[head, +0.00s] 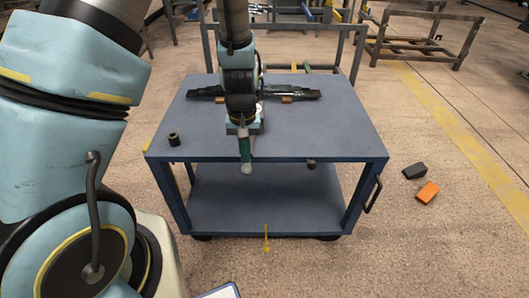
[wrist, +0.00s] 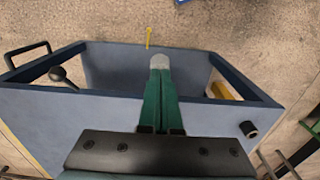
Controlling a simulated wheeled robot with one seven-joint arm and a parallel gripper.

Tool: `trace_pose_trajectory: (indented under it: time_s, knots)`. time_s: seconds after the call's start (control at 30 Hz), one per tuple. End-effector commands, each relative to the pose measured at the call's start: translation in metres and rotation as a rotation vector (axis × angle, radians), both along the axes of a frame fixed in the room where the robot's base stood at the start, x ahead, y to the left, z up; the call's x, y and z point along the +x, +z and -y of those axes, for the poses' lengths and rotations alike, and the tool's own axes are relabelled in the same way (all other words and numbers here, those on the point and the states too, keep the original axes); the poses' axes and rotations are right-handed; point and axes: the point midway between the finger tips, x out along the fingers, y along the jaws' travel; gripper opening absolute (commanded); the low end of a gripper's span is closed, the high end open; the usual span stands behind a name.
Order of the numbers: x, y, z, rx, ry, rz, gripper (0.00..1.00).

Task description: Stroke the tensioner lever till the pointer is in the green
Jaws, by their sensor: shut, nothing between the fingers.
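My gripper (head: 246,167) hangs over the middle of the front edge of the blue cart, fingers pointing down. In the wrist view its green, grey-tipped fingers (wrist: 160,64) are together with nothing between them. A dark round knob (head: 311,163) sits at the cart's front edge, right of my gripper and apart from it. In the wrist view this knob (wrist: 57,73) shows at left on a short dark rod, which may be the tensioner lever. I cannot make out a pointer or a green zone in either view.
The blue cart top (head: 340,130) carries a dark leaf spring (head: 295,94), partly hidden by my arm, and a small black cylinder (head: 174,139). A side handle (head: 373,195) sticks out at right. Black (head: 414,171) and orange (head: 428,192) blocks lie on the floor. Racks (head: 420,40) stand behind.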

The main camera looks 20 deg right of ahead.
Motion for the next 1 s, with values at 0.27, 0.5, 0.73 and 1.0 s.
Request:
trace_pose_trajectory:
  time_s: [0.27,0.5,0.73,1.0]
  knots:
    - [0.000,-0.002,0.000,0.000,0.000,0.000,0.00]
    - [0.000,-0.025,0.000,0.000,0.000,-0.001,0.00]
    - [0.001,-0.047,0.000,0.000,0.001,0.001,0.00]
    - [0.000,-0.073,0.000,0.001,0.000,0.000,0.00]
